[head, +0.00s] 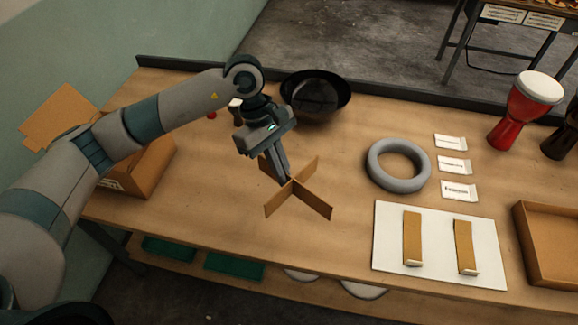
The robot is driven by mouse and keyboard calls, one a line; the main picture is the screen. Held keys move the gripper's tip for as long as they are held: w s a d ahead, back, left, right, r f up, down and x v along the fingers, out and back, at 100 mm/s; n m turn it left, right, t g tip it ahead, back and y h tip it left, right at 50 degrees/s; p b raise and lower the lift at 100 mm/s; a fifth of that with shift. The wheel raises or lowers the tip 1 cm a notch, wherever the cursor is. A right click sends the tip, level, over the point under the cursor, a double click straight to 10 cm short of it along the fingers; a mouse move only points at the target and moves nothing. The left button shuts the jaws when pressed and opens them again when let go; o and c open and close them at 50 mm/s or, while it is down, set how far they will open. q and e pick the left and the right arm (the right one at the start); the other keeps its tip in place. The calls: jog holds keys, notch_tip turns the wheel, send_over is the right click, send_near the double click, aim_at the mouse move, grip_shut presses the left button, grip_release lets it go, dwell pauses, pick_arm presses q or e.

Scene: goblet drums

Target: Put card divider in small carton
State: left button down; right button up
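The card divider (312,201) is a brown cross of interlocking card panels, standing upright at the middle of the table. My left gripper (285,175) points down at it, with its fingers closed on a panel near the centre of the cross. I cannot tell whether the divider touches the table or is slightly raised. A brown open carton (150,165) with a raised flap stands at the table's left end, partly hidden behind my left arm. My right gripper is not in view.
A black bowl (316,95) stands behind my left gripper. A grey ring (398,165), white packets (455,165), a white board (438,250) with two brown strips, a shallow brown box (545,245) and a red drum (524,110) are to the right. Table between carton and divider is mostly clear.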

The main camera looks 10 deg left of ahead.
pick_arm(q)
jog(key=s+a+r+m+g+y, duration=0.2)
jog(key=s+a+r+m+y, duration=0.2)
jog(key=a+m, duration=0.6)
jog(key=shift+s+a+r+m, duration=0.4)
jog(key=shift+s+r+m, duration=0.15)
jog(key=shift+m, duration=0.35)
